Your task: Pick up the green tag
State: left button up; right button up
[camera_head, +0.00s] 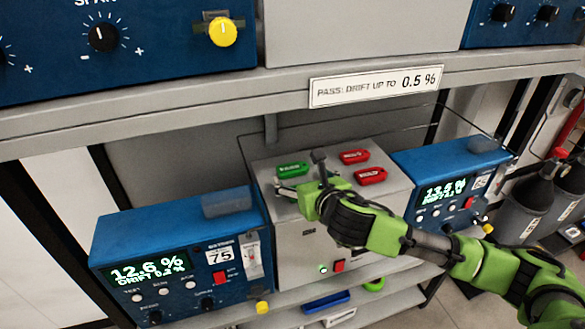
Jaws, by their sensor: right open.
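The green tag (292,170) lies on top of the grey box (300,237), near its back left. My right gripper (299,176) reaches in from the right, low over the box top. It is open, with its fingers pointing left, just beside the near right side of the green tag. I cannot tell whether a finger touches the tag. Nothing shows held in it. My left gripper is not in view.
Two red tags (354,156) (370,176) lie on the box top, right of the green tag. Blue analysers stand left (180,235) and right (450,172) of the box. A shelf edge with a drift label (376,85) hangs above. Grey bins (530,200) stand at right.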

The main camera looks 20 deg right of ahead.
aim_at(295, 171)
jog(key=shift+w+f+p, duration=0.15)
jog(key=shift+w+p, duration=0.25)
jog(key=shift+w, duration=0.15)
jog(key=p+x, duration=0.1)
jog(key=x, duration=0.2)
jog(key=shift+w+f, duration=0.35)
jog(key=shift+w, duration=0.15)
jog(key=c, duration=1.2)
